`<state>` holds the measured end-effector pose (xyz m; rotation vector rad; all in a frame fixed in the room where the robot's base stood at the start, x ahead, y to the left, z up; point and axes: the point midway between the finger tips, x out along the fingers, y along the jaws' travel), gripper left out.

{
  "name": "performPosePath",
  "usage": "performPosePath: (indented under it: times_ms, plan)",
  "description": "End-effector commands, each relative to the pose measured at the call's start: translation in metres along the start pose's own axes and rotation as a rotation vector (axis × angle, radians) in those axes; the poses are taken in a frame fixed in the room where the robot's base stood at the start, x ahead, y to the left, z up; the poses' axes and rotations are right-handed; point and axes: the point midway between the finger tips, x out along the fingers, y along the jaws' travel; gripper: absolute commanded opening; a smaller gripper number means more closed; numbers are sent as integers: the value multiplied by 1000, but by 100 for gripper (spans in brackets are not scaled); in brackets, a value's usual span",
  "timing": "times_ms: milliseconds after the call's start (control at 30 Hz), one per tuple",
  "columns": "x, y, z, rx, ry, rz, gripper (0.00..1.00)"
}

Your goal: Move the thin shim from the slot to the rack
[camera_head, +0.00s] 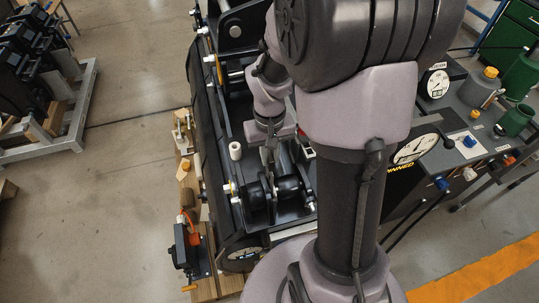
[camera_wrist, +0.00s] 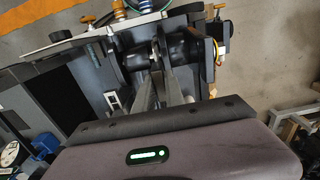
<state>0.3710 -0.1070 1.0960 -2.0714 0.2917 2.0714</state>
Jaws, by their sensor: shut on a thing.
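My gripper (camera_head: 269,168) points down at the dark machine frame, above a pair of black rollers (camera_head: 289,186). In the wrist view its two long grey fingers (camera_wrist: 161,72) come together between the rollers. They are shut on the thin shim (camera_wrist: 155,49), which shows only as a narrow light edge at the fingertips. The shim is in the narrow gap between the rollers, which looks like the slot; how deep it sits is hidden. I cannot make out the rack for certain in either view.
A small white cylinder (camera_head: 235,150) stands left of my gripper. A wooden board (camera_head: 205,289) with fittings runs along the machine's left side. A grey bench (camera_head: 466,131) with gauges and green containers stands at right. Open floor (camera_head: 125,195) lies at left.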

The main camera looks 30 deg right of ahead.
Motion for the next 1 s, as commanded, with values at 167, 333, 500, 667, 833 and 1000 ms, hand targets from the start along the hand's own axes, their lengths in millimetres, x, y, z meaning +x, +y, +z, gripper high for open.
performPosePath:
  times_ms: [167,333,500,667,833,1000]
  plan:
    - [-12,0,0,0,1,0,0]
    - [-15,0,0,0,0,0,0]
    - [-15,0,0,0,0,0,0]
    - [-25,0,0,0,1,0,0]
    - [-46,0,0,0,1,0,0]
    - [-57,0,0,0,1,0,0]
